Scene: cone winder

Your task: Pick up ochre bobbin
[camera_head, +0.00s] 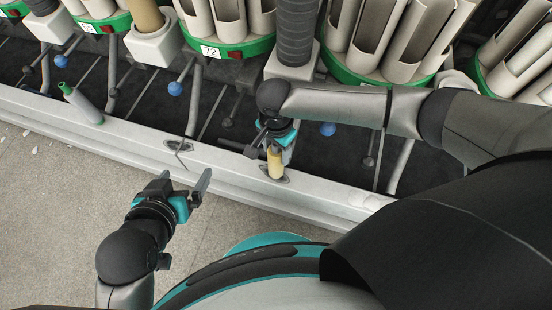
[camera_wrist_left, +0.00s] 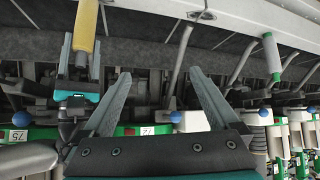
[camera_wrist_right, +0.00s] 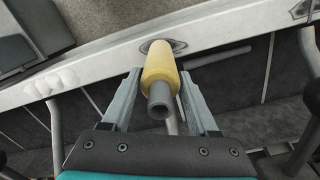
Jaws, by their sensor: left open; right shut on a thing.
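The ochre bobbin (camera_head: 275,161) is a yellow-wound tube with a grey core end. It is between the fingers of my right gripper (camera_head: 272,141), which is shut on it, at the pale front rail of the machine. In the right wrist view the bobbin (camera_wrist_right: 160,78) points its grey end toward the camera, with a finger on each side. It also shows in the left wrist view (camera_wrist_left: 85,25). My left gripper (camera_head: 188,186) is open and empty, in front of the rail and to the left of the bobbin.
Green-rimmed carriers with pale tubes (camera_head: 225,45) stand behind, with blue knobs (camera_head: 175,88) on levers below. The grey floor (camera_head: 50,220) at the left front is clear.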

